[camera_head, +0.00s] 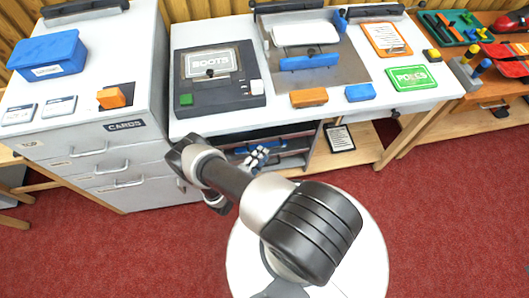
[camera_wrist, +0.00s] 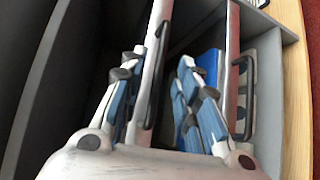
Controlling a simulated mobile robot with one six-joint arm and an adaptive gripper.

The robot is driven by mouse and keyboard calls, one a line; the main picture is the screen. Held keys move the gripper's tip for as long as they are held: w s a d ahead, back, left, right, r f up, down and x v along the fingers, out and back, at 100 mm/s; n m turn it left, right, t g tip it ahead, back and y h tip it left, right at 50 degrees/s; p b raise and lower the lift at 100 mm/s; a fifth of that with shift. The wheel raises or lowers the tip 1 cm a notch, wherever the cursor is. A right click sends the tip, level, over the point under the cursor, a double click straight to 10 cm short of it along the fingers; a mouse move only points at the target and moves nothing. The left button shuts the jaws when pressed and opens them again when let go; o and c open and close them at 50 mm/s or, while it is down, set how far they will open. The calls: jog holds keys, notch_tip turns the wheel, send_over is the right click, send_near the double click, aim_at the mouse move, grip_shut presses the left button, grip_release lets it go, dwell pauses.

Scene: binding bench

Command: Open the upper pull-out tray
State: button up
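The pull-out tray unit (camera_head: 312,150) is under the bench in the head view, partly hidden by my arm. My gripper (camera_head: 262,155) is in front of it there. In the wrist view the picture is turned, and two tray fronts show side by side. The one on the left, seemingly the upper tray (camera_wrist: 161,20), has a black bar handle (camera_wrist: 155,75). My gripper (camera_wrist: 157,68) is open, its blue-padded fingers on either side of that handle. I cannot tell whether they touch it. The other tray (camera_wrist: 232,40) has its own black handle (camera_wrist: 250,90).
A blue item (camera_wrist: 208,66) shows between the two fronts. A wooden board (camera_wrist: 290,100) borders the tray unit. A grey drawer cabinet (camera_head: 115,160) stands left of the unit. The bench top (camera_head: 285,115) overhangs it. Red floor (camera_head: 90,250) is clear in front.

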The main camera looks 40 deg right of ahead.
jog(key=shift+x, duration=1.5)
grip_shut()
